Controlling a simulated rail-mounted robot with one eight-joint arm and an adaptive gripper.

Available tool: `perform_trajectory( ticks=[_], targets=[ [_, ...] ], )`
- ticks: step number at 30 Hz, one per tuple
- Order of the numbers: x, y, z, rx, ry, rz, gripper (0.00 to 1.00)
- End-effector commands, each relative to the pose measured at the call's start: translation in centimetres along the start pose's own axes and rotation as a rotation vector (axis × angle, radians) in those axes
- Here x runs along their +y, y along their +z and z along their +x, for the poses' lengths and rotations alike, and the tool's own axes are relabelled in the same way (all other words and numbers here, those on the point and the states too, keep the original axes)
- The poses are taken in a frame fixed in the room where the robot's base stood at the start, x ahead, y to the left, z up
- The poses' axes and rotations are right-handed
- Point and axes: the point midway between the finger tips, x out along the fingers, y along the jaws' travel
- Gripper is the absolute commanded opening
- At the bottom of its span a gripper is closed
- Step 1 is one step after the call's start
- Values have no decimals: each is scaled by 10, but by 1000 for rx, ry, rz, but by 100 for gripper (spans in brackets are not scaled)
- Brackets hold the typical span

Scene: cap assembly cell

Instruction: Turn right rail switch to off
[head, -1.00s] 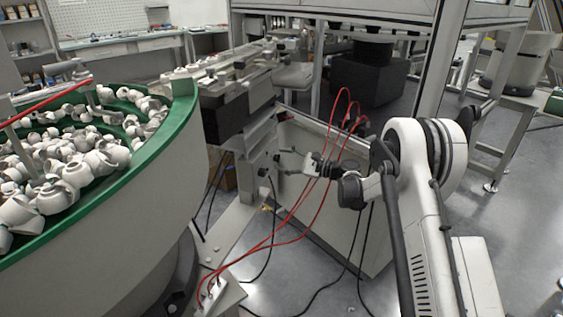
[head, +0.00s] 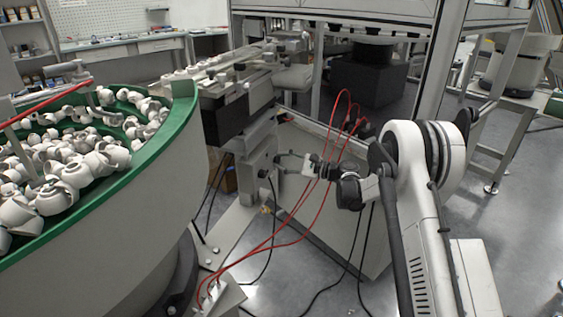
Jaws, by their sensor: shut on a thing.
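The right rail switch (head: 277,159) is a tiny part on the side of the grey rail support post, under the linear feed rail. It is mostly hidden by the fingers, and its off or on setting cannot be read. My gripper (head: 281,160) reaches in from the right, level with the post. Its dark curved fingers are at the post's side face, shut on the switch. The white gripper body sits just right of the fingers, behind the red hoses.
A green-rimmed bowl feeder (head: 150,170) full of white caps fills the left. The feed rail (head: 225,75) runs above the post. Red hoses (head: 318,190) loop down across my wrist. A machine frame and light cabinet panel (head: 335,235) stand behind the arm. Black cables lie on the floor.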

Motion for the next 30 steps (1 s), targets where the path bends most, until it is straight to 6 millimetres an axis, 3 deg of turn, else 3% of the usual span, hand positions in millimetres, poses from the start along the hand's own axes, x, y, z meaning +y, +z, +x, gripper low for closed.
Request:
perform_trajectory(
  ticks=[30],
  targets=[
    [1, -1, 0, 0, 0, -687, 0]
  ],
)
